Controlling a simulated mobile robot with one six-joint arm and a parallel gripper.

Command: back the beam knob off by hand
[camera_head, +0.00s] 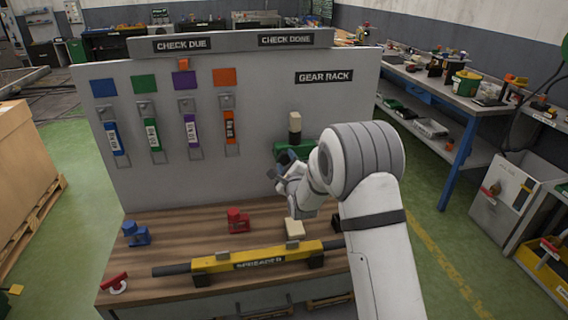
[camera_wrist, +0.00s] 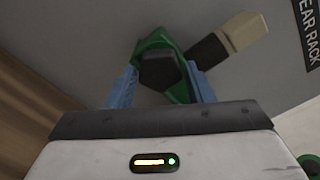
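A green clamp-like piece (camera_wrist: 152,42) with a dark, blocky knob (camera_wrist: 160,69) fills the middle of the wrist view. A black and beige handle-like part (camera_wrist: 228,38) sticks out to its upper right. In the head view the green piece (camera_head: 284,147) is at the upright panel, partly hidden by my arm. My gripper (camera_wrist: 161,72) has its two blue fingers apart, one on each side of the dark knob. The fingers look slightly clear of the knob, but contact is hard to judge. The yellow spreader beam (camera_head: 222,265) lies on the bench below.
A blue piece (camera_head: 136,234), a red piece (camera_head: 237,221) and a beige block (camera_head: 294,228) stand on the wooden bench (camera_head: 185,227). Several coloured tags hang on the grey panel (camera_head: 260,175) at left. A workbench with tools (camera_head: 463,100) is at right.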

